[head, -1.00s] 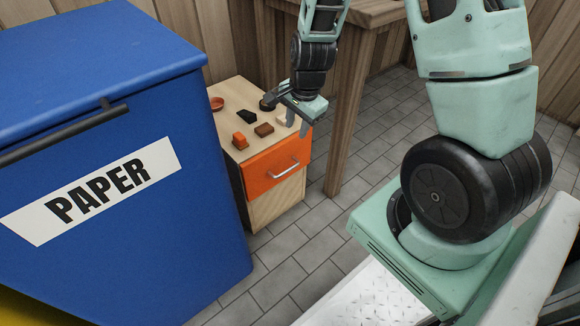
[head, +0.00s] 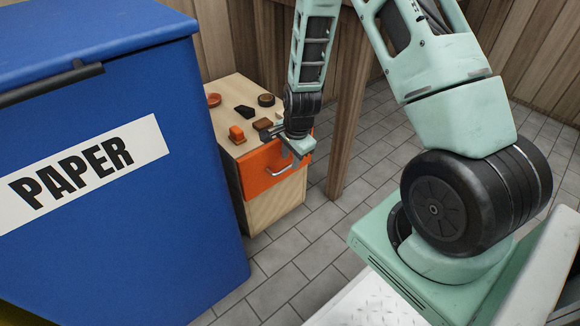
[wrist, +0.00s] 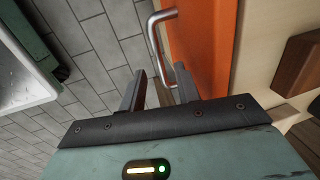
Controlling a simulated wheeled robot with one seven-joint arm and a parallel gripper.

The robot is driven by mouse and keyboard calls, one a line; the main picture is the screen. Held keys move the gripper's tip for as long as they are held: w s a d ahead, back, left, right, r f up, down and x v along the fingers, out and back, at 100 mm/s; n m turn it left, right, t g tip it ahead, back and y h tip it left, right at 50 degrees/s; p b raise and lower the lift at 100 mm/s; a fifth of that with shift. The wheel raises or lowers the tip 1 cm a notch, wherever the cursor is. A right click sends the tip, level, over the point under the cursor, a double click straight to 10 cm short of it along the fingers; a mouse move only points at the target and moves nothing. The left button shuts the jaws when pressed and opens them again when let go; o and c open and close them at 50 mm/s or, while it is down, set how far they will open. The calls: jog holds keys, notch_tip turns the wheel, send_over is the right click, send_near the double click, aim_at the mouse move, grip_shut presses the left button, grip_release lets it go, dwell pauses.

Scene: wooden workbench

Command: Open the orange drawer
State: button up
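The orange drawer (head: 257,172) is the upper front of a small light-wood cabinet in the head view and looks closed. Its silver bar handle (head: 281,171) runs across the front. In the wrist view the orange front (wrist: 200,45) stands at the upper right, with the handle (wrist: 155,40) curving out from it. My gripper (head: 293,148) is at the cabinet's front top edge, just above the handle. In the wrist view its two fingers (wrist: 160,90) are apart, with the near end of the handle beyond the right fingertip. Nothing is held; whether a finger touches the handle, I cannot tell.
Several small objects lie on the cabinet top (head: 222,95), among them an orange block (head: 236,134) and a brown block (head: 262,124). A blue paper bin (head: 190,200) stands close at left. A wooden table leg (head: 345,120) rises at right. The tiled floor (head: 320,230) in front is clear.

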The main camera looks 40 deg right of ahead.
jog(key=shift+w+f, duration=0.25)
jog(key=shift+f, duration=0.85)
grip_shut()
jog(key=shift+s, duration=0.15)
